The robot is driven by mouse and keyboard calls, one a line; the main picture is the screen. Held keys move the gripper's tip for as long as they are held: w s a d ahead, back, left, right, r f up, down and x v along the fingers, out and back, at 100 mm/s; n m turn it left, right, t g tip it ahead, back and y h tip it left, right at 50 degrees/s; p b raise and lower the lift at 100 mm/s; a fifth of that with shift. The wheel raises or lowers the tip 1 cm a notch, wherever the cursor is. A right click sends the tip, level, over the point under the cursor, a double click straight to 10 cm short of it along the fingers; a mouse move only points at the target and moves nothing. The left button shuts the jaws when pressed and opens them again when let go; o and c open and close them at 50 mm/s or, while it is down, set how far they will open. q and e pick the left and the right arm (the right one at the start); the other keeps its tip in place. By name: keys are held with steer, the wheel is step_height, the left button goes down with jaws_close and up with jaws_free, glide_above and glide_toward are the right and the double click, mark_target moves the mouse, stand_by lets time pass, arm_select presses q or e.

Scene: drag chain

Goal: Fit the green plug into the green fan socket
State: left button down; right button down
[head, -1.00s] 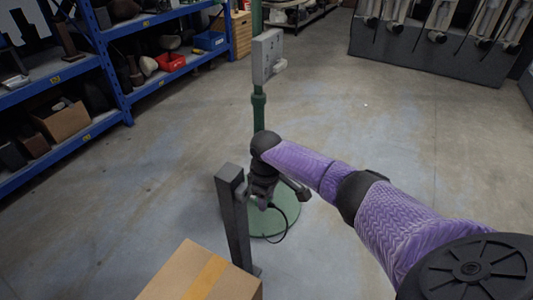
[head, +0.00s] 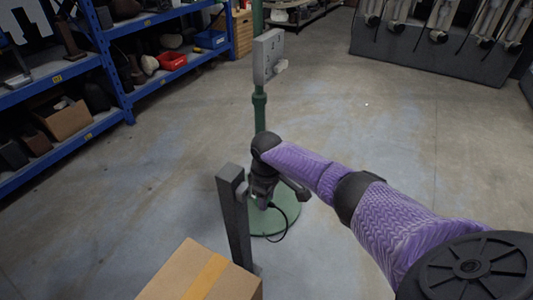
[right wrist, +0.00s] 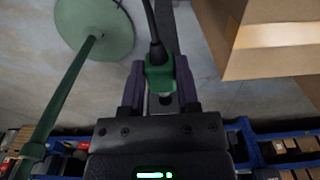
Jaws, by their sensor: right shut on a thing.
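My right gripper (head: 262,192) is low beside the dark grey post in the head view, mostly hidden by my own wrist. In the right wrist view it (right wrist: 159,90) is shut on the green plug (right wrist: 159,73), which sits between the two dark fingers. A black cable (right wrist: 152,22) runs from the plug; it also hangs in a loop in the head view (head: 286,222). A green stand (head: 259,112) carries a grey panel (head: 268,57) behind the gripper. I cannot make out a green socket on the panel. My left gripper is not in view.
The dark grey post (head: 235,222) stands close left of the gripper. A cardboard box (head: 193,277) is at the front. Blue shelves (head: 112,75) with goods line the left. The stand's round green base (head: 288,217) is on the floor. The floor at right is clear.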

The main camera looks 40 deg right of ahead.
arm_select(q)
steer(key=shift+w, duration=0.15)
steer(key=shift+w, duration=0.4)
arm_select(e)
steer(key=shift+w, duration=0.1)
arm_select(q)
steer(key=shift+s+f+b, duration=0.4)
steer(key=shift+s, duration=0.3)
arm_select(e)
steer(key=shift+w+a+f, duration=0.1)
steer(key=shift+w+a, duration=0.1)
steer(key=shift+w, duration=0.35)
arm_select(q)
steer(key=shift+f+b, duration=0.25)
steer(key=shift+b, duration=0.05)
arm_select(e)
steer(key=shift+w+a, duration=0.1)
steer(key=shift+w, duration=0.2)
steer(key=shift+w+a+b, duration=0.2)
steer(key=shift+w+b, duration=0.2)
steer(key=shift+w, duration=0.1)
steer(key=shift+c, duration=1.3)
jaws_free()
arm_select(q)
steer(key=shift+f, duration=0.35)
